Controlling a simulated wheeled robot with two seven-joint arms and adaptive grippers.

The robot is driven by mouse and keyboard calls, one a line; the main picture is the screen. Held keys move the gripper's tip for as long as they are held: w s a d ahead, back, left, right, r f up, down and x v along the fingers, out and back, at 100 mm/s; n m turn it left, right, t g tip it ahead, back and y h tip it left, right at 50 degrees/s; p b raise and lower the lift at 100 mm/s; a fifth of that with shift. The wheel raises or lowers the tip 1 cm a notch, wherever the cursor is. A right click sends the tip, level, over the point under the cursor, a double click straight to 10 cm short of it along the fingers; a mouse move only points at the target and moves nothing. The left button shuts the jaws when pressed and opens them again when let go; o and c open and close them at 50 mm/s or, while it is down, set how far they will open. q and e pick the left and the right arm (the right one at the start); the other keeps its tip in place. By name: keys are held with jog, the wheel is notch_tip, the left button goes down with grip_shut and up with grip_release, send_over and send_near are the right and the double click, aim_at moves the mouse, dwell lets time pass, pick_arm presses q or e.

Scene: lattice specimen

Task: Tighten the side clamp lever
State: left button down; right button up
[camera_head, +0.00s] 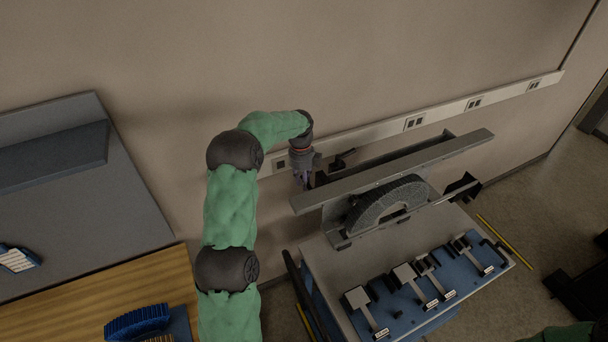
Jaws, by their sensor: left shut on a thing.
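My left gripper (303,182) is at the left end of a grey test fixture (395,172), close to the wall. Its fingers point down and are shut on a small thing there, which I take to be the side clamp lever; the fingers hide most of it. A dark clamp part (321,178) shows just right of the fingers. A curved grey lattice specimen (390,203) stands in the fixture under its long top bar. Of my right arm only a green piece shows at the bottom right edge; its gripper is out of view.
The fixture stands on a grey cart (350,262) with several small clamps on a blue panel (405,312). A dark handle (343,158) sticks out behind the bar. A power strip (415,122) runs along the wall. A wooden table (95,290) is at the left.

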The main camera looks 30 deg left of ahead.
pick_arm(q)
jog(key=shift+w+a+f+h, duration=0.15)
jog(key=shift+a+f+h, duration=0.05)
jog(key=shift+h, duration=0.2)
jog(key=shift+g, duration=0.3)
pick_arm(e)
jog(key=shift+r, duration=0.15)
pick_arm(q)
jog(key=shift+w+a+f+g+h, duration=0.15)
jog(key=shift+f+g+h, duration=0.3)
jog(key=shift+h, duration=0.55)
jog(key=shift+a+f+g+h, duration=0.15)
jog(key=shift+g+h, duration=0.3)
jog(key=shift+h, duration=0.25)
